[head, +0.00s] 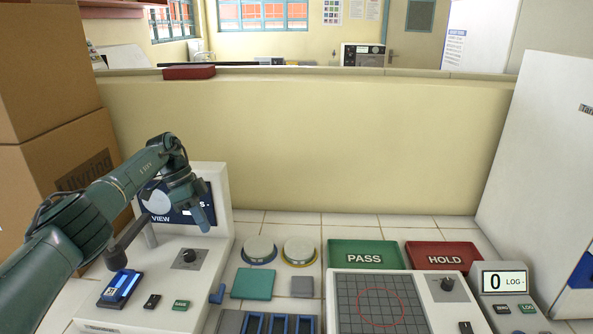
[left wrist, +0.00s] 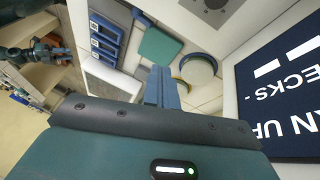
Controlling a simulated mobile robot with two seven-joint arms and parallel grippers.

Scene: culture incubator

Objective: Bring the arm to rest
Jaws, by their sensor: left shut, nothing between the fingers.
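My left arm comes in from the left in the head view. Its gripper (head: 207,217) hangs fingers down in front of the dark screen (head: 180,205) of the grey viewer station, above the bench. The fingers are together and hold nothing; they also show closed in the left wrist view (left wrist: 161,86). The gripper hides part of the screen and its lettering. I cannot tell from these frames whether it touches the station. My right gripper is not seen in the head view.
Two round lidded dishes (head: 260,250) (head: 299,251), a teal pad (head: 252,284) and a blue-slotted rack (head: 231,322) lie right of the station. Green PASS (head: 365,246) and red HOLD (head: 443,245) trays are farther right. Cardboard boxes (head: 50,75) stand left; a cream partition (head: 310,140) closes the back.

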